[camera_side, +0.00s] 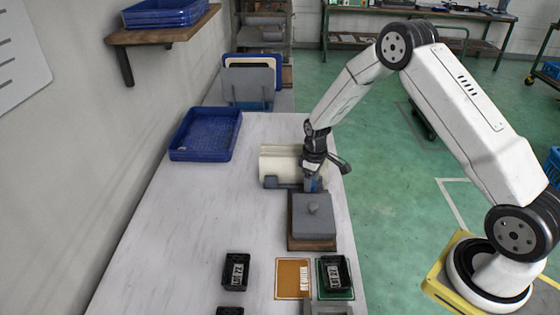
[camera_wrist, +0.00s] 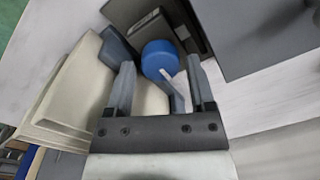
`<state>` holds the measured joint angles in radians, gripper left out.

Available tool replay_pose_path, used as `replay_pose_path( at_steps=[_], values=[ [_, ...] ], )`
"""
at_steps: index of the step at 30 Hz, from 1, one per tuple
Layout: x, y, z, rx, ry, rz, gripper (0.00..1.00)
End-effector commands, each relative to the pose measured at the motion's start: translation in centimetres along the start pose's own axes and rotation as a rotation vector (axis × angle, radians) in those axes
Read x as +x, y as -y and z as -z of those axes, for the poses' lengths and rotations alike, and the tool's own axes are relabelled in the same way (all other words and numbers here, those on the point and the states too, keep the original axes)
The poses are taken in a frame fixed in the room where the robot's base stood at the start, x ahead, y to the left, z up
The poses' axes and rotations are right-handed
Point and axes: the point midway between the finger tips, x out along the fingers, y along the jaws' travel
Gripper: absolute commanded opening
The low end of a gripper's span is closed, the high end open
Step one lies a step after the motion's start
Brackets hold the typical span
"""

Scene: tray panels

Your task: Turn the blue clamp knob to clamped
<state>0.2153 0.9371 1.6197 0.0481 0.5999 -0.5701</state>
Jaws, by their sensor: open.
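The blue clamp knob (camera_wrist: 158,55) shows in the wrist view, round and dark blue, beside a dark grey fixture block (camera_wrist: 150,15). My gripper (camera_wrist: 160,66) is open, with one finger on each side of the knob's near edge; contact cannot be told. A pale grey-blue bar (camera_wrist: 174,92) shows between the fingers below the knob. In the side view my gripper (camera_side: 311,183) points down just behind a grey block on a brown base (camera_side: 312,243). A little blue shows at the fingertips there, and most of the knob is hidden. The knob's clamp marking cannot be read.
A cream housing (camera_side: 277,163) stands close left of my gripper; it also shows in the wrist view (camera_wrist: 68,95). A blue tray (camera_side: 182,151) lies farther left. Black holders (camera_side: 235,283) and an orange card (camera_side: 292,292) lie at the front. The table's left middle is clear.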

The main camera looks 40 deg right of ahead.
Motion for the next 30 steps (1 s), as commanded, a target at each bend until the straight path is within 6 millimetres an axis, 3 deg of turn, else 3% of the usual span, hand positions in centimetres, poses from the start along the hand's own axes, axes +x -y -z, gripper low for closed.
replay_pose_path(
  at_steps=[14,18,21,30],
  values=[
    [1.00,0.00,0.02,0.000,-0.001,0.000,0.70],
    [1.00,0.00,0.01,0.000,-0.001,0.000,0.25],
    [0.99,0.00,0.00,0.000,-0.001,0.000,0.00],
    [0.98,0.01,-0.02,0.025,-0.001,0.000,0.00]
  ],
)
